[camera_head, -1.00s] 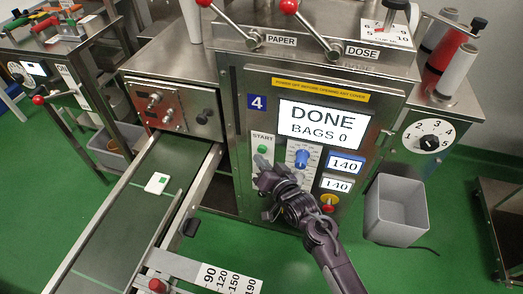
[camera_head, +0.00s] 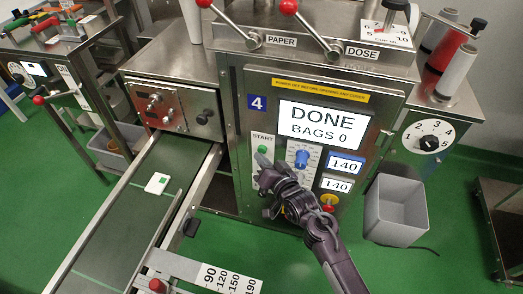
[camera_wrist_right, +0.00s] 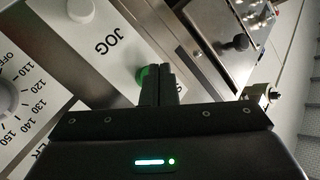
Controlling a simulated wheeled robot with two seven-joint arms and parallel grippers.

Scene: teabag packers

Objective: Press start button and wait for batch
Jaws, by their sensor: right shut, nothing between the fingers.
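The teabag packer (camera_head: 415,78) stands ahead with a steel front panel. Its screen (camera_head: 322,124) reads DONE, BAGS 0. The green start button (camera_head: 262,150) is on the white START plate, left of a blue knob (camera_head: 301,158). My right gripper (camera_head: 260,160) is shut and empty, its tips just below the start button. In the right wrist view a green button (camera_wrist_right: 143,76) shows partly behind the shut fingers (camera_wrist_right: 160,72), near a JOG label. I cannot tell whether the tips touch the plate. My left gripper is not in view.
A conveyor (camera_head: 128,215) runs at the left with one white teabag packet (camera_head: 156,183) on it. Two red-knobbed levers, PAPER and DOSE, are on top.

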